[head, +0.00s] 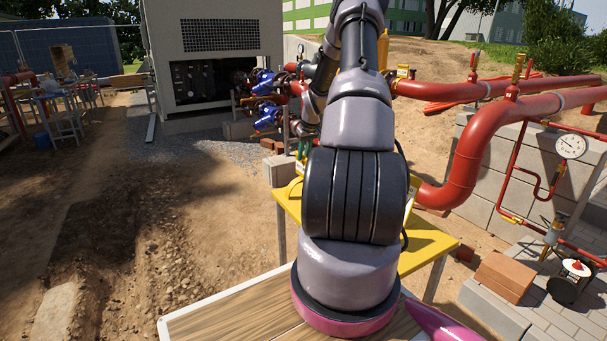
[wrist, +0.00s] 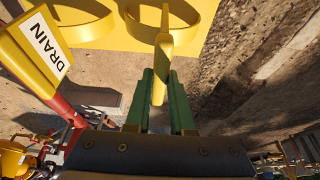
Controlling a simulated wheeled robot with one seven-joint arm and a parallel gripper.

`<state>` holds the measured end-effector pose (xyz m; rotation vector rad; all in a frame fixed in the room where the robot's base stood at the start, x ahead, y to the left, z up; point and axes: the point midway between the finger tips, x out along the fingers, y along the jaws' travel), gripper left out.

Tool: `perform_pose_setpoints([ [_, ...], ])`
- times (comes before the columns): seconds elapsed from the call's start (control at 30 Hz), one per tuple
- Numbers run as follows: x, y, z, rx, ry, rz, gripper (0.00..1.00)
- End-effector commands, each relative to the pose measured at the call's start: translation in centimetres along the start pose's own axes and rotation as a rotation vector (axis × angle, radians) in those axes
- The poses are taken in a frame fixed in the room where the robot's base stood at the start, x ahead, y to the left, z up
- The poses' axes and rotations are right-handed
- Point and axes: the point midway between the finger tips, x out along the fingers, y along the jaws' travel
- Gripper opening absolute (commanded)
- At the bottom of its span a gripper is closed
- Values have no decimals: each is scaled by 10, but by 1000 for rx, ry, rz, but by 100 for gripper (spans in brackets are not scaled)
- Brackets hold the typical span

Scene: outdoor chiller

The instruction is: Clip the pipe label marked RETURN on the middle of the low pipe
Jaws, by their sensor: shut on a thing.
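In the wrist view my gripper (wrist: 161,76) has green fingers shut on a thin yellow piece (wrist: 163,42), seen nearly edge-on. Its face and any lettering are turned away, so I cannot tell whether it reads RETURN. A yellow label marked DRAIN (wrist: 48,42) is beside my gripper at the left, joined to a red part. In the head view my arm hides the gripper. Red pipes run at the right, including a thick bent one (head: 470,150) and an upper one (head: 450,90); I cannot tell which is the low pipe.
A yellow stand (head: 425,246) is behind my arm; a yellow surface with round rings (wrist: 125,35) fills the top of the wrist view. A gauge (head: 571,146), brick blocks (head: 505,275) and a grey wall are at the right. Open dirt lies at the left.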

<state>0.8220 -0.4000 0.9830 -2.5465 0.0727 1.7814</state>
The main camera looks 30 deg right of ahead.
Motion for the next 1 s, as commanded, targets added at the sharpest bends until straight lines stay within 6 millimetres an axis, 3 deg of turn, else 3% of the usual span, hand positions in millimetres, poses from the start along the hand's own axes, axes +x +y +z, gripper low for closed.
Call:
perform_pose_setpoints([
  [0.53,-3,0,-2,0,2,1,0],
  [1.0,-47,0,-17,0,2,1,0],
])
